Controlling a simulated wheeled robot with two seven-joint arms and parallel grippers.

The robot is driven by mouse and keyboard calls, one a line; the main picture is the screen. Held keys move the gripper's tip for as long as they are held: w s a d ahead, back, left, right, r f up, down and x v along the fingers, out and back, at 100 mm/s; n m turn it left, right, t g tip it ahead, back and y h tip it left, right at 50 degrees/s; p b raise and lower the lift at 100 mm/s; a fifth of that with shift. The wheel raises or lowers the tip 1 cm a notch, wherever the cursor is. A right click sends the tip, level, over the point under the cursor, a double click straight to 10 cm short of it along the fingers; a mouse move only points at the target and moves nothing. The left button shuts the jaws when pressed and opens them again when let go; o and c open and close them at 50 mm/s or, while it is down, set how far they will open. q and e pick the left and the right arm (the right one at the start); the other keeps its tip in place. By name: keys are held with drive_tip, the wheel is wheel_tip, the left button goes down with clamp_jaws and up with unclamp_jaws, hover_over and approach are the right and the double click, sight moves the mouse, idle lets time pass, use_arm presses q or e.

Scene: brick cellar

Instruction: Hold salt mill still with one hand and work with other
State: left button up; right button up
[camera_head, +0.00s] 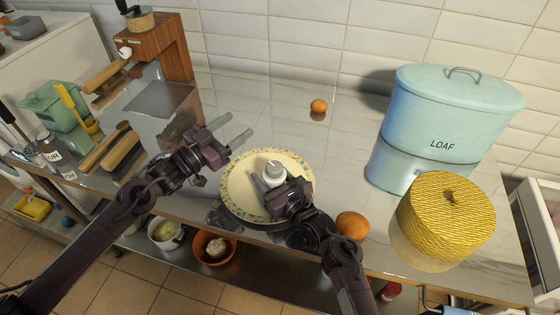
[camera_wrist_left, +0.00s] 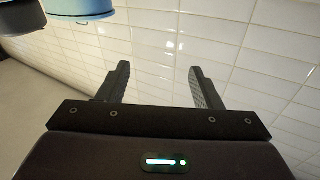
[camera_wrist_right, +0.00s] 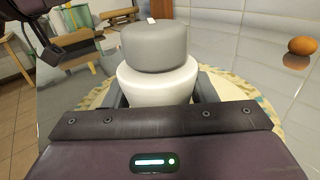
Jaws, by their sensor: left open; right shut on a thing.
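The salt mill (camera_head: 273,171) stands upright on a patterned plate (camera_head: 238,199) in the head view. It has a white body (camera_wrist_right: 158,83) and a grey top (camera_wrist_right: 155,46) in the right wrist view. My right gripper (camera_head: 271,184) is shut on the white body, below the grey top. My left gripper (camera_head: 236,138) is open and empty, in the air up and to the left of the mill in the head view. In the left wrist view its two fingers (camera_wrist_left: 158,88) are spread with only wall tiles between them. The mill's lower part is partly hidden by my right gripper.
A blue bread bin (camera_head: 440,125) and a yellow woven basket (camera_head: 445,215) stand at the right. One orange (camera_head: 352,225) lies near the front edge, another (camera_head: 318,106) farther back. A wooden stand (camera_head: 160,45) is at the left.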

use_arm(q)
drive_tip(key=g, duration=0.1)
approach(279, 162)
drive_tip(key=shift+n, duration=0.3)
drive_tip(key=x, duration=1)
drive_tip(key=shift+d+f, duration=0.1)
drive_tip(key=shift+c, duration=0.5)
drive_tip(key=c, duration=0.9)
drive_tip(key=shift+n+t+y, duration=0.4)
drive_tip(key=shift+t+y, duration=0.1)
drive_tip(key=shift+n+t+y, duration=0.4)
drive_tip(key=shift+y, duration=0.1)
drive_tip(key=o, duration=1)
